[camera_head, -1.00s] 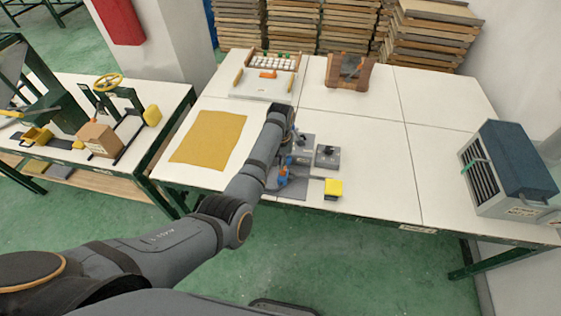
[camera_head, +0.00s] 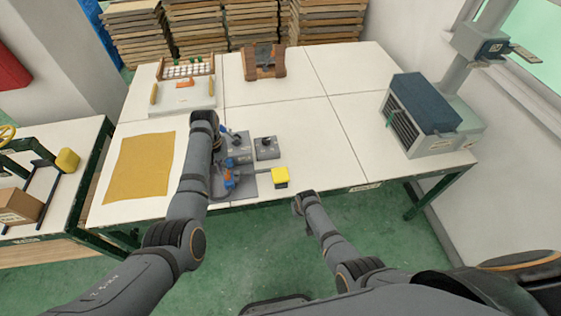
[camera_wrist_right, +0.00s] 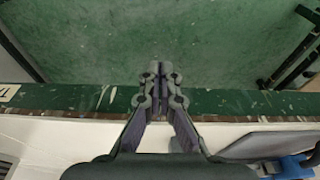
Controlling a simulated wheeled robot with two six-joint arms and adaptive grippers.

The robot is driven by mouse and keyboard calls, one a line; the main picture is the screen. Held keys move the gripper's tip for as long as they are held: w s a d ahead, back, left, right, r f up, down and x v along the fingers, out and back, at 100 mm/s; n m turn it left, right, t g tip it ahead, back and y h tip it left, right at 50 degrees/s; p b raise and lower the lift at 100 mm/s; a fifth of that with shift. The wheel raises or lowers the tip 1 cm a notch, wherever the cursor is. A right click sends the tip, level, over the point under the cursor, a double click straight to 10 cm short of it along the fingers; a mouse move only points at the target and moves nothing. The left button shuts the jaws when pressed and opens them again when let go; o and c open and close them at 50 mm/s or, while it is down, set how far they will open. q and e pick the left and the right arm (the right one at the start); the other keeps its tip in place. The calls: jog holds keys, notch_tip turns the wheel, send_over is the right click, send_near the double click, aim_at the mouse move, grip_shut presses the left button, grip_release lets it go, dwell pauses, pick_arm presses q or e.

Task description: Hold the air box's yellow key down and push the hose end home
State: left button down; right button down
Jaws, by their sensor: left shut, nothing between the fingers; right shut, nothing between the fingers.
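A grey unit with blue parts (camera_head: 237,143) stands near the front of the table; I cannot tell if it is the air box. A yellow block (camera_head: 280,178) lies right of it near the front edge, with a dark line running to it from the left. I cannot tell a hose end apart. My left gripper (camera_head: 217,140) points down at the grey unit's left side, shut and empty; contact is unclear. My right gripper (camera_head: 299,203) is just off the table's front edge, right of the yellow block. In the right wrist view its fingers (camera_wrist_right: 160,75) are shut, empty.
A small grey box with a knob (camera_head: 266,148) stands beside the grey unit. An ochre sheet (camera_head: 140,165) lies left of my left arm. A blue-topped unit (camera_head: 427,100) stands at right. A wooden holder (camera_head: 263,64) stands behind. The table's middle right is clear.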

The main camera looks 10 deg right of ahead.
aim_at(281, 176)
jog(key=shift+t, duration=0.3)
jog(key=w+a+r, duration=0.1)
jog(key=w+r, duration=0.1)
jog(key=r, duration=0.1)
jog(key=w+a+r, duration=0.1)
jog(key=w+r, duration=0.2)
jog(key=w+a+r, duration=0.1)
jog(key=w+r, duration=0.1)
jog(key=w, duration=0.1)
jog(key=shift+r, duration=0.4)
jog(key=w+r, duration=0.2)
jog(key=r, duration=0.1)
jog(key=w+a+r, duration=0.1)
jog(key=w+r, duration=0.1)
jog(key=r, duration=0.1)
jog(key=w+a+r, duration=0.1)
jog(key=w+r, duration=0.1)
jog(key=r, duration=0.1)
jog(key=shift+r, duration=0.3)
jog(key=shift+s, duration=0.1)
